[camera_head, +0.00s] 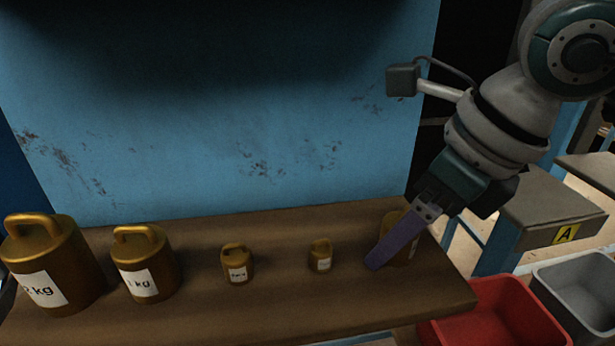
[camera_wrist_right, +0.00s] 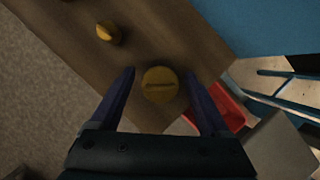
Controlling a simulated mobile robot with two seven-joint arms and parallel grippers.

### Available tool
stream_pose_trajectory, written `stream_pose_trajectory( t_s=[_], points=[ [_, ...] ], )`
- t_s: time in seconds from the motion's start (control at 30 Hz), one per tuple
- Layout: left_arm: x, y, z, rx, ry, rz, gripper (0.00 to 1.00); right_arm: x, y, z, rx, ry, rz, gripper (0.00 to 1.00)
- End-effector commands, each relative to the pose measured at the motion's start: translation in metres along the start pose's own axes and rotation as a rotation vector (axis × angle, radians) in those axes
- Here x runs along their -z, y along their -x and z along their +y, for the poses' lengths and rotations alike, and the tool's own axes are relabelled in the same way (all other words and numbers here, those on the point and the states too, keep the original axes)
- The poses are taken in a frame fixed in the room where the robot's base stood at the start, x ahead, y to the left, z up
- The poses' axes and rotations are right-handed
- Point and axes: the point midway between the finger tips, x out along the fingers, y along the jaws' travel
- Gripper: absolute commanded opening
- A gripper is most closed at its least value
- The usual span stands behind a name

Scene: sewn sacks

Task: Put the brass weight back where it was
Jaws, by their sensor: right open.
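A brass weight (camera_head: 408,252) stands upright near the right end of the wooden shelf, partly hidden behind a finger of my right gripper (camera_head: 388,260). In the right wrist view the round top of this weight (camera_wrist_right: 160,84) lies between the two purple fingers, which are spread with gaps on both sides. My right gripper is open around it. To the left stand a small brass weight (camera_head: 320,256), a slightly larger one (camera_head: 237,264), a 1 kg weight (camera_head: 145,264) and a big weight (camera_head: 52,265) whose label reads kg. My left gripper is out of view.
The wooden shelf (camera_head: 280,298) ends just right of the gripped-around weight, with a blue scuffed panel (camera_head: 220,110) behind. A red bin (camera_head: 495,315) and a grey bin (camera_head: 580,290) stand lower right. A grey bench marked A (camera_head: 550,215) is beyond.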

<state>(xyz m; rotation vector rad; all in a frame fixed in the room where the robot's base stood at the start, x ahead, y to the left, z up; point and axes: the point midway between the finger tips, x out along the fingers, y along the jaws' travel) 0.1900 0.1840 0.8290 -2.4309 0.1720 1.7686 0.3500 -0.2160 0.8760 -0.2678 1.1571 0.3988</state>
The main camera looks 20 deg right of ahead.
Motion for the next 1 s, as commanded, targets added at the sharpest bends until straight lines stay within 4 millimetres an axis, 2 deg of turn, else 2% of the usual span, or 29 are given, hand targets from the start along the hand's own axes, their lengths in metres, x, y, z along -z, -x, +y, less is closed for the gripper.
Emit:
stream_pose_trajectory(
  t_s=[0.17,0.37,0.5,0.6,1.0],
  points=[
    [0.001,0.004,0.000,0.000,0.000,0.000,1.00,-0.001,0.009,-0.001,0.002,0.001,0.000,0.80],
    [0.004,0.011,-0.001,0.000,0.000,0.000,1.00,-0.002,0.051,-0.001,0.005,0.004,-0.002,0.80],
    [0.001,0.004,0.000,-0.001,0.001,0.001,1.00,0.025,0.060,-0.001,0.003,0.003,0.009,0.80],
    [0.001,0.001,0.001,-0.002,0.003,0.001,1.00,0.038,0.065,-0.001,0.004,-0.001,0.008,0.80],
    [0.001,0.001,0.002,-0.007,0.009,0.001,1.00,0.068,0.080,0.001,0.000,0.004,0.008,0.80]
  ],
)
